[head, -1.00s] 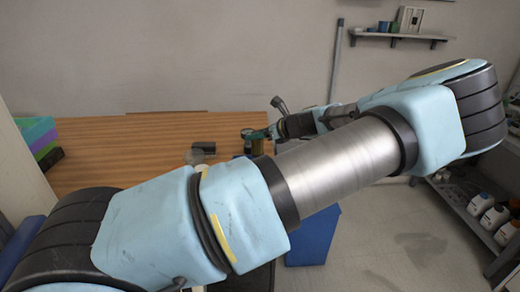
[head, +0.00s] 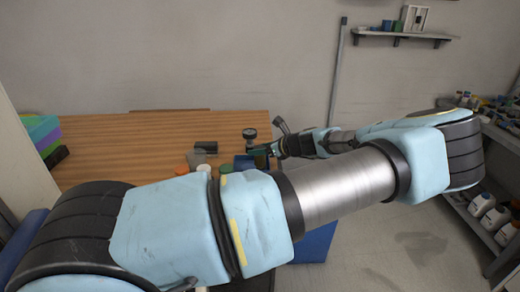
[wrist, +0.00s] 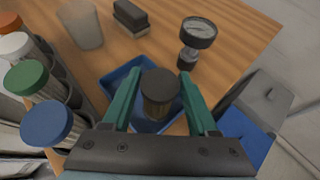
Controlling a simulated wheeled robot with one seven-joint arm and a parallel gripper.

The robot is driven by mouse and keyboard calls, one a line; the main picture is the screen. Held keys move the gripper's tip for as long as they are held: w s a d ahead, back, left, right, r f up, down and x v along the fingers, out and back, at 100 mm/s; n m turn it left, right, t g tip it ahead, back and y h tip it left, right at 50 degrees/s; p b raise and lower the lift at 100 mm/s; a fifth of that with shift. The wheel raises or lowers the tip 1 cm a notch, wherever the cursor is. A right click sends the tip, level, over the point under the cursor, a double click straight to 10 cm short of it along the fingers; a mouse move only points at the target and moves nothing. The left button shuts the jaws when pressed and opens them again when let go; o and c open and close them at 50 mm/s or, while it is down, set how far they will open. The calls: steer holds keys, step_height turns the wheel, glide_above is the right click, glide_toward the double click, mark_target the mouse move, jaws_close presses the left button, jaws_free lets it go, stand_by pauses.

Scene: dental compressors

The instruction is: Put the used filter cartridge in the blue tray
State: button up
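The used filter cartridge (wrist: 158,93), with a dark round cap and a brownish pleated body, is upright between the teal fingers of my gripper (wrist: 159,84) in the wrist view. Both fingertips press against its sides. The blue tray (wrist: 119,78) lies below it on the wooden table, and the cartridge appears over the tray's inside. I cannot tell whether its bottom touches the tray floor. In the head view, my gripper (head: 268,151) is at the table's right end beside the blue tray (head: 242,162), which my arm partly hides.
A pressure gauge (wrist: 198,34) stands just behind the tray. A black block (wrist: 131,17) and a clear cup (wrist: 81,25) are farther left. Capped cartridges, including green (wrist: 27,78) and blue (wrist: 46,122) ones, stand in a rack at left. A blue bin (head: 314,244) stands below the table.

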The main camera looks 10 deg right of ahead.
steer(key=shift+o, duration=1.4)
steer(key=b+v, duration=0.4)
steer(key=v, duration=0.8)
steer(key=shift+r, duration=0.15)
